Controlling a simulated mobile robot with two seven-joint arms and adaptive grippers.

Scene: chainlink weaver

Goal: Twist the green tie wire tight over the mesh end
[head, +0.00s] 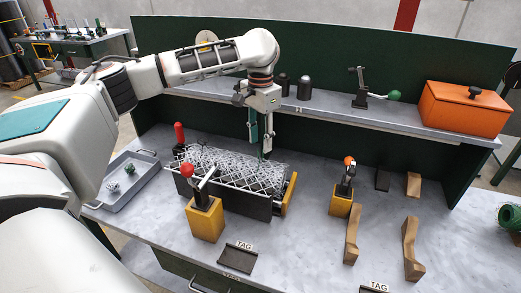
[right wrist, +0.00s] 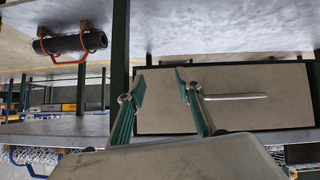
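The wire mesh panel (head: 238,168) lies on a dark fixture block (head: 245,203) in the middle of the bench. My left gripper (head: 260,148) points down over the mesh's far right part; its two teal-faced fingers stand apart with a gap between them. A small green bit shows by its fingertips, too small to tell whether it is the tie wire. A coil of green wire (head: 509,217) sits at the right edge of the bench. My right gripper (right wrist: 160,82) shows only in the right wrist view, its teal fingers spread with nothing between them.
Toggle clamps with a red knob (head: 187,170) and an orange knob (head: 349,161) stand on yellow blocks. An orange box (head: 465,106) sits on the shelf. Wooden handles (head: 411,248) lie at right.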

